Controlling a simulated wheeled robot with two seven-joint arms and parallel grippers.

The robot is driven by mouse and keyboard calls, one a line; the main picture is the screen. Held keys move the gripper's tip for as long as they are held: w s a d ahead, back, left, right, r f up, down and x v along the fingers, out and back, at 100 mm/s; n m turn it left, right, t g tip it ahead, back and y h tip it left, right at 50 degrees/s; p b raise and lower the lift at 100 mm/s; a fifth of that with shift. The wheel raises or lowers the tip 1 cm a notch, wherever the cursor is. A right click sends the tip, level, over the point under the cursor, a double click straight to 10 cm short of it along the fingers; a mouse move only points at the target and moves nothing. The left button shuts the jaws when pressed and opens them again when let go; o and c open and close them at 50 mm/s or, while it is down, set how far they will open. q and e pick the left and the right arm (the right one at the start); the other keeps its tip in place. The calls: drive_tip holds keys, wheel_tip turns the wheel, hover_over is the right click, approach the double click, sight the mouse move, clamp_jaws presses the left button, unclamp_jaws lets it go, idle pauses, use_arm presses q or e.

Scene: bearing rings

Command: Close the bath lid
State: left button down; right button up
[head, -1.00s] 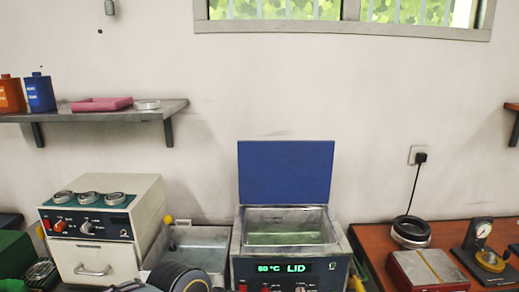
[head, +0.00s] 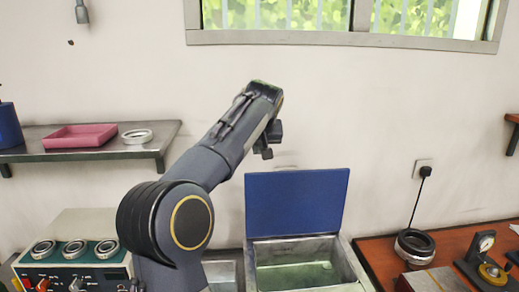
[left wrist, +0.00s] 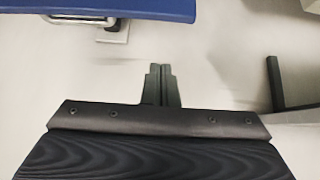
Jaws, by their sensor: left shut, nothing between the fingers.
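The bath (head: 350,262) is a metal tank with greenish liquid inside. Its blue lid (head: 296,203) stands upright at the back, open. My left gripper (head: 266,152) is raised just above the lid's upper left edge in the head view, apart from it as far as I can see. In the left wrist view the gripper's fingers (left wrist: 160,84) are together and empty, and the blue lid (left wrist: 110,8) shows at the top left. My right gripper is not in view.
A shelf (head: 100,150) with a pink tray (head: 80,136) and a ring (head: 137,136) is on the left wall. A control box (head: 72,255) stands lower left. A cable hangs from the wall socket.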

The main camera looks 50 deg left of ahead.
use_arm(q)
drive_tip(key=f, duration=0.2)
drive_tip(key=f+p, duration=0.1)
drive_tip(key=f, duration=0.1)
drive_tip(key=a+f, duration=0.1)
drive_tip(key=f, duration=0.1)
drive_tip(key=shift+w+p, duration=0.3)
drive_tip(key=shift+w, duration=0.05)
drive_tip(key=shift+f, duration=0.15)
drive_tip(key=shift+d, duration=0.1)
